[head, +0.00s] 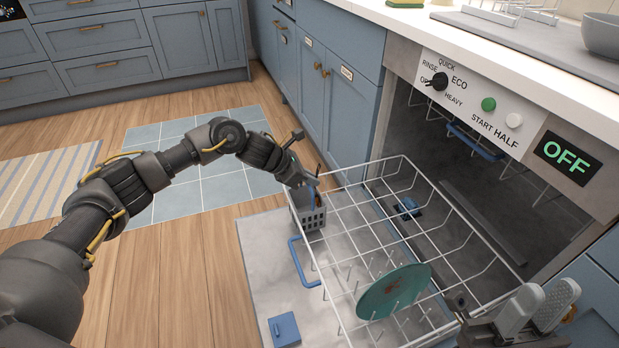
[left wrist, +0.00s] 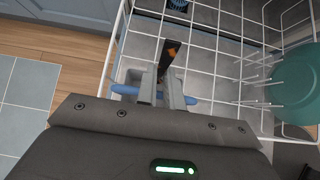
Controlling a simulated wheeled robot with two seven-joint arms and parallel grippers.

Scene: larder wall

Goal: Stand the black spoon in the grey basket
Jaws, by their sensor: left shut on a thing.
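The grey basket (head: 309,217) hangs at the left corner of the pulled-out wire rack; part of it also shows in the left wrist view (left wrist: 133,77). My left gripper (head: 308,180) is over the basket, shut on the black spoon. In the left wrist view, the spoon's dark end with orange marks (left wrist: 169,55) sticks out past the fingers (left wrist: 163,92). The fingers and basket hide its lower part, so I cannot tell how deep it reaches. My right gripper (head: 545,302) has its two pale fingers apart, low at the right.
The white wire rack (head: 403,157) extends over the open dishwasher door (head: 262,250). A green plate (head: 394,291) stands in its front tines. The control panel (head: 480,105) reads OFF.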

